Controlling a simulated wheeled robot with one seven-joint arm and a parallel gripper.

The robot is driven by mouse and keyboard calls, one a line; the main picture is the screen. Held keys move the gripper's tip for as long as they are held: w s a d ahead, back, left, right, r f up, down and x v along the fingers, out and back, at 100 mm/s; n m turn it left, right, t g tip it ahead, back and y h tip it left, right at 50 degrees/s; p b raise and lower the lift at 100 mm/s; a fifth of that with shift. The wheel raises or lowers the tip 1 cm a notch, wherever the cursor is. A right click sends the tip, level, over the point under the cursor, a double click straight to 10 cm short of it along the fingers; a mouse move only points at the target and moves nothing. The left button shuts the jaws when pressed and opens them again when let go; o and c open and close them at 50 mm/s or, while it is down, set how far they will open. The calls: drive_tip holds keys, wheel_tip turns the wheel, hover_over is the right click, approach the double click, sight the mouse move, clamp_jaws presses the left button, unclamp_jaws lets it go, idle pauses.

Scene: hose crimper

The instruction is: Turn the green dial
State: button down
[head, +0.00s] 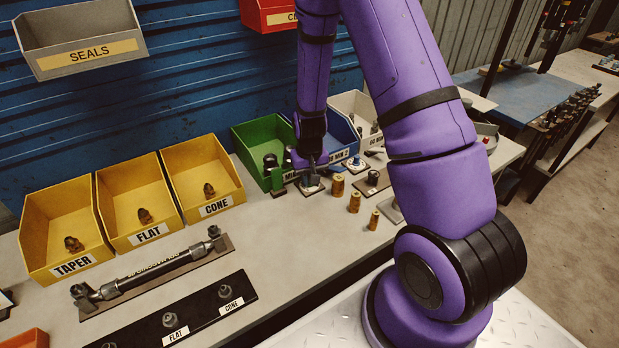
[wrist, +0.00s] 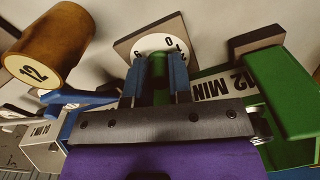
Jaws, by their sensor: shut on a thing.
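The green dial (wrist: 158,72) sits on a square plate with a white numbered face (wrist: 160,44) in the wrist view. My gripper (wrist: 156,80) has its two blue fingers on either side of the dial and is shut on it. In the head view my gripper (head: 308,164) points down at the back of the bench, over the small dial plate (head: 312,189). The dial itself is mostly hidden there by the gripper.
A brass cylinder marked 12 (wrist: 42,48) stands close by in the wrist view. A green bin (head: 250,136) and a blue bin (head: 341,131) are behind the gripper. Several brass cylinders (head: 354,202) stand to its right. Yellow bins (head: 60,214) line the left.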

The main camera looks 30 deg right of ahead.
drive_tip(key=c, duration=1)
unclamp_jaws()
drive_tip(key=shift+c, duration=0.2)
wheel_tip(320, 180, up, 11)
drive_tip(key=s+a+r+n+t, duration=0.1)
drive_tip(key=s+a+r, duration=0.1)
drive_tip(key=s+r, duration=0.45)
drive_tip(key=s+a+r+t, duration=0.2)
drive_tip(key=s+r, duration=0.2)
drive_tip(key=r, duration=0.6)
drive_tip(key=s+a+r+n+t, duration=0.1)
drive_tip(key=s+a+r, duration=0.1)
drive_tip(key=s+r, duration=0.5)
drive_tip(key=s+r+n+t, duration=0.1)
drive_tip(key=s+r, duration=0.4)
drive_tip(key=s, duration=0.2)
drive_tip(key=shift+s+a+r, duration=0.15)
drive_tip(key=shift+a, duration=0.25)
